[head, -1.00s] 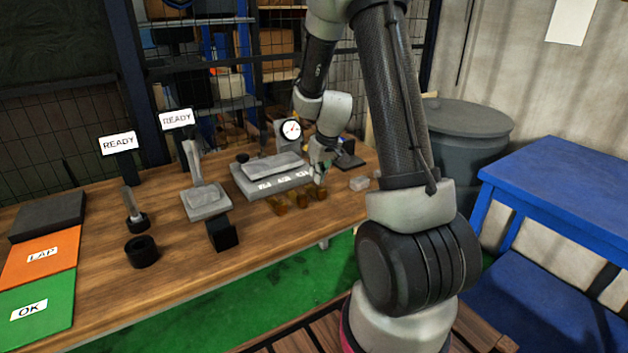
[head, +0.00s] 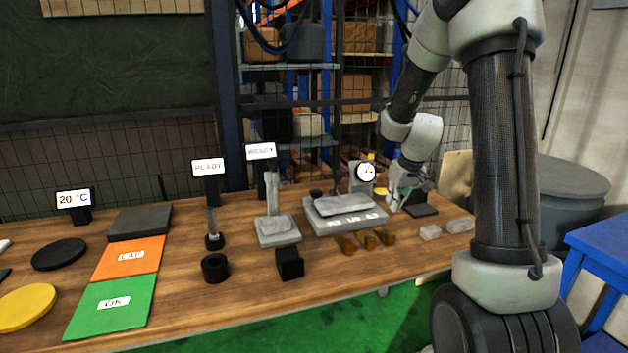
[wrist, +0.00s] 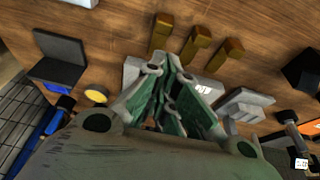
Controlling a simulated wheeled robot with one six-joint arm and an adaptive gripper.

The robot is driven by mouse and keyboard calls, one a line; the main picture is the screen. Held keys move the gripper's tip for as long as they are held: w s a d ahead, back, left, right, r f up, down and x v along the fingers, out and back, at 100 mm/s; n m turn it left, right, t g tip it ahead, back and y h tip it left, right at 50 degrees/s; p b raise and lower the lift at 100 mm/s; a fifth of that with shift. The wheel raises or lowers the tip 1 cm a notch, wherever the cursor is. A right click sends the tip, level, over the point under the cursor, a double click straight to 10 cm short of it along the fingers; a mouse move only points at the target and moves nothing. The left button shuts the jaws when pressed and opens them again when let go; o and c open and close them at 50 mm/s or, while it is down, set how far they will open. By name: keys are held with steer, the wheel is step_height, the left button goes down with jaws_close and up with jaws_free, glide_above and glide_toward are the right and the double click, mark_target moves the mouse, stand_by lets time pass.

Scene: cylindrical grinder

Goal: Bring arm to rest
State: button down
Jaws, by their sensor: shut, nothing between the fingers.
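My gripper (head: 397,200) is above the right part of the wooden bench in the head view, just right of the dial gauge (head: 366,172). In the wrist view my gripper (wrist: 166,75) shows its green-padded fingers drawn together with nothing held. My arm reaches in from the right and bends down toward the bench. The fingertips partly cover the grey block (wrist: 132,72) in the wrist view. I cannot tell the exact gap between the fingertips and the bench.
A grey plate fixture (head: 345,220) stands left of my gripper, with several brass pieces (head: 366,240) in front. A black stand (head: 420,209) is close on the right, small clear blocks (head: 430,232) nearby. Orange (head: 130,258) and green (head: 110,303) mats lie left.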

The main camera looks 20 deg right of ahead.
steer(key=s+a+r, duration=0.3)
steer(key=s+r, duration=0.2)
steer(key=s, duration=0.4)
steer(key=s+a+r, duration=0.2)
steer(key=s+r, duration=0.3)
steer(key=s, duration=0.5)
steer(key=s+a+r, duration=0.3)
steer(key=s+r, duration=0.3)
steer(key=s, duration=0.4)
steer(key=shift+a+t, duration=0.3)
steer(key=shift+a, duration=0.05)
steer(key=shift+r, duration=0.1)
